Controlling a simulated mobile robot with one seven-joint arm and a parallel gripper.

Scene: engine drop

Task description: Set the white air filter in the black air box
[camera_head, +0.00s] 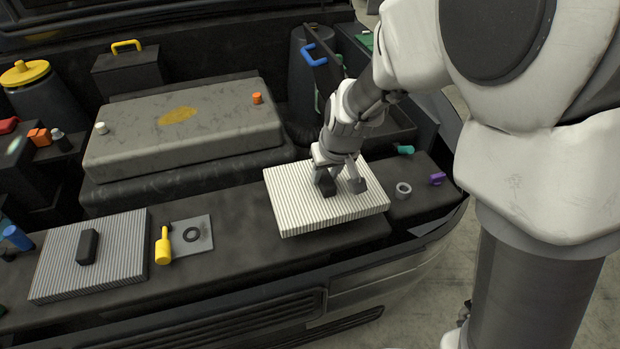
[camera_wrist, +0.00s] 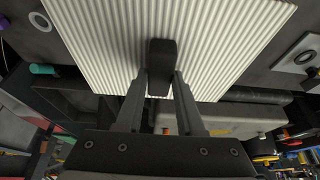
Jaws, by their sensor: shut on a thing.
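The white air filter (camera_head: 290,205) is a ridged white slab at the front ledge, right of centre. It fills much of the top of the wrist view (camera_wrist: 110,45). My gripper (camera_head: 341,183) is over its middle, shut on its black handle (camera_wrist: 161,66); the fingers also show in the wrist view (camera_wrist: 161,78). I cannot tell whether the filter rests on the ledge or hangs just above it. A dark open-topped box (camera_head: 398,140) behind it, right of the engine cover, may be the black air box; my arm hides part of it.
A grey ridged filter (camera_head: 60,265) with a black handle lies on the ledge at left. Beside it are a yellow-handled tool (camera_head: 163,248) and a plate with a ring (camera_head: 205,222). A loose ring (camera_head: 403,190) and purple (camera_head: 437,179) and teal (camera_head: 404,150) pieces lie right of the white filter.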

